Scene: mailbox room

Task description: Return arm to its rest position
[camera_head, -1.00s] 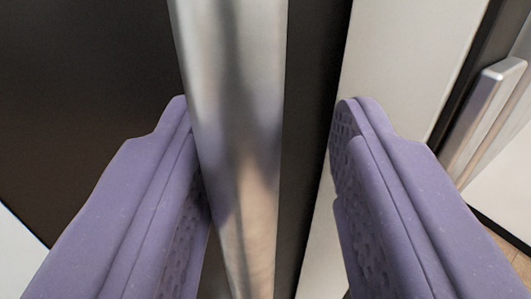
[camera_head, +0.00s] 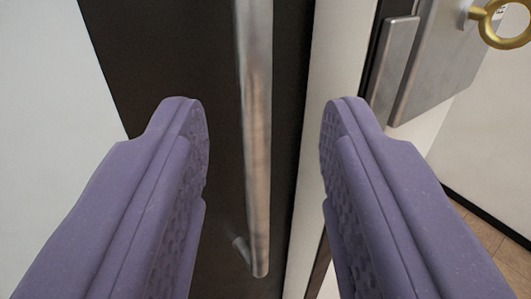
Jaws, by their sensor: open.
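My gripper (camera_head: 264,110) shows as two purple fingers with textured inner faces, one on each side of the picture. It is open and nothing is held between the fingers. A long upright metal bar handle (camera_head: 256,130) on a dark door panel (camera_head: 160,50) shows between the fingers, beyond them. The lower end of the handle, with its mount, is visible. Its upper end is out of view.
A pale wall (camera_head: 490,130) and a strip of tiled floor (camera_head: 475,235) are at the right. A light surface (camera_head: 50,120) is at the left.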

